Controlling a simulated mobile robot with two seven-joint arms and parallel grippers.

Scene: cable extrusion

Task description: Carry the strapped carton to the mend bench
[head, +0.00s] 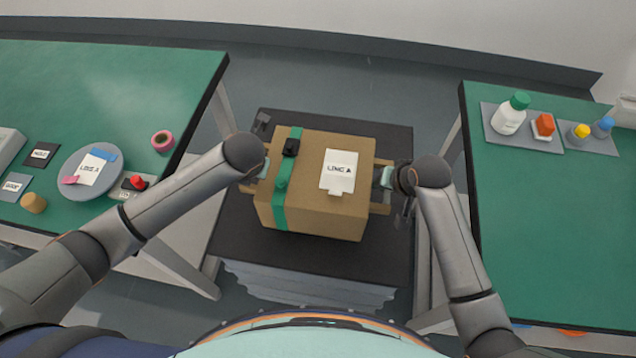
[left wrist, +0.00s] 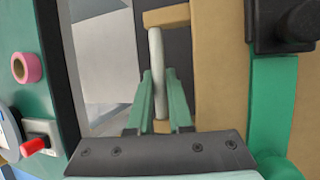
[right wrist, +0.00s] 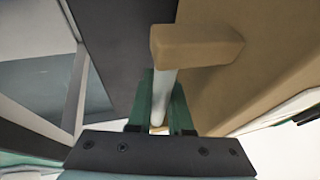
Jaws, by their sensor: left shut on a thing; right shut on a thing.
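The strapped carton (head: 315,200) is a brown box with a green strap (head: 281,190), a black buckle (head: 291,147) and a white "LINE A" label (head: 339,172). It is over a dark platform between two green benches; I cannot tell whether it touches the platform. My left gripper (head: 262,170) is shut on the carton's left handle, a pale bar between tan brackets, seen in the left wrist view (left wrist: 157,65). My right gripper (head: 385,178) is shut on the right handle, seen in the right wrist view (right wrist: 163,95). Which bench is the mend bench is not clear.
The left bench (head: 120,75) bears a round grey disc (head: 75,190), pink tape (head: 162,140) and a red-button box (head: 135,185). The right bench (head: 560,230) bears a green-capped bottle (head: 510,115) and small containers at the back; its front is clear. The dark platform (head: 390,250) stands between them.

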